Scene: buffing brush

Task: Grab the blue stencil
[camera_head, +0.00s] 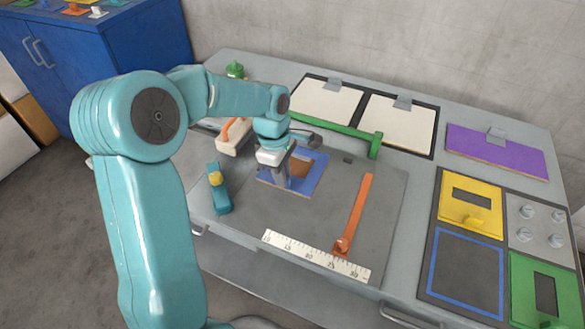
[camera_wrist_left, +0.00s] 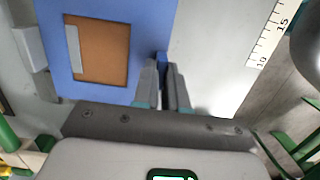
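The blue stencil (camera_head: 321,168) lies flat on the grey work mat in the middle of the bench. Its rectangular window shows a brown piece (camera_head: 301,167) beneath. My left gripper (camera_head: 281,184) points down at the stencil's near part and covers some of it. In the left wrist view the stencil (camera_wrist_left: 118,14) fills the upper left. The fingers of my left gripper (camera_wrist_left: 165,86) are close together around a small blue tab (camera_wrist_left: 162,61) of the stencil. My right gripper is not in view.
A teal tool with a yellow knob (camera_head: 219,190) is left. A green bar (camera_head: 330,136) stands behind. Yellow (camera_head: 471,204) and green (camera_head: 543,290) stencils sit at right beside an empty blue-outlined slot (camera_head: 466,272).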

